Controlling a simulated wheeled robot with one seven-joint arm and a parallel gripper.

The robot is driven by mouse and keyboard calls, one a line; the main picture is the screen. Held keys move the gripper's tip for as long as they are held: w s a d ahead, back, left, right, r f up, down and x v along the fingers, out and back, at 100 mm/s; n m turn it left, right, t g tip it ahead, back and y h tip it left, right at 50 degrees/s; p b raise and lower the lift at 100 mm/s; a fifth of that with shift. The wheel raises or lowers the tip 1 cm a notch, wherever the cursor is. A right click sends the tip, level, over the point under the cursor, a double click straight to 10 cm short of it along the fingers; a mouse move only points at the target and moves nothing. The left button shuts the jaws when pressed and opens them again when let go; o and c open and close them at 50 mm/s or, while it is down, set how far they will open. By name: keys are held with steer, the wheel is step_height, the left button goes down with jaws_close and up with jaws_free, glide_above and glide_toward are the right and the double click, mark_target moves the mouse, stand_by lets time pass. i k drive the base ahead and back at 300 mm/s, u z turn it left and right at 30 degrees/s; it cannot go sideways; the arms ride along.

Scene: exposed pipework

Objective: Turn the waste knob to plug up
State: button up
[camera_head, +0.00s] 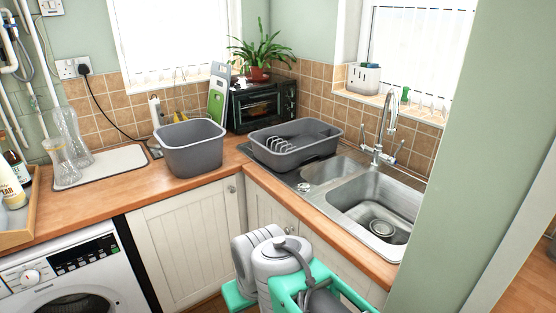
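The steel sink (345,205) is set in the wooden worktop at the right, under the window. Its main bowl has a round waste fitting (382,228) in the floor; whether it is plugged is too small to tell. A small round fitting (303,186) sits on the steel near the front edge; I cannot tell whether it is the waste knob. A tall chrome tap (380,130) with side levers stands behind the bowl. Grey and green links of my arm show at the bottom, in front of the sink cupboard. I cannot make out my gripper's fingers there.
A grey dish rack (295,145) stands on the drainer, left of the bowl. A grey tub (190,148), a small oven (262,103) and a washing machine (75,275) are further left. A green wall (470,170) closes off the right side.

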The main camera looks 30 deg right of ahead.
mark_target(302, 185)
steer(key=i, duration=1.2)
steer(key=u, duration=1.05)
